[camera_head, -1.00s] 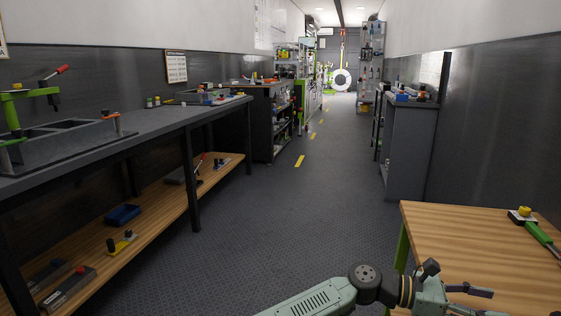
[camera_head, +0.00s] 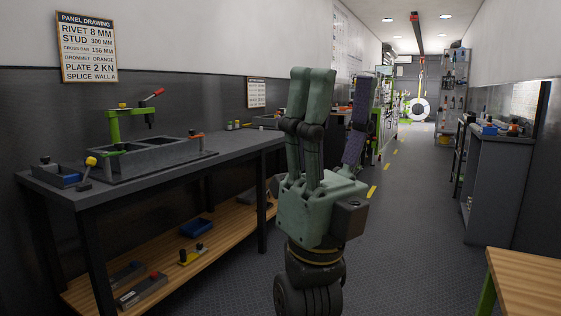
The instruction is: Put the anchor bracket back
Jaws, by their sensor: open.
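I cannot tell which thing in view is the anchor bracket. My gripper (camera_head: 338,76) stands upright in the middle of the view, close to the camera. Its pale green fingers point up and are spread apart from the dark ribbed finger on the right. It is open, with nothing seen between the fingers. It hides part of the long bench's far end and the aisle behind it.
A dark workbench (camera_head: 235,148) runs along the left wall. A wooden table (camera_head: 525,280) stands at right. The aisle floor (camera_head: 420,235) is clear.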

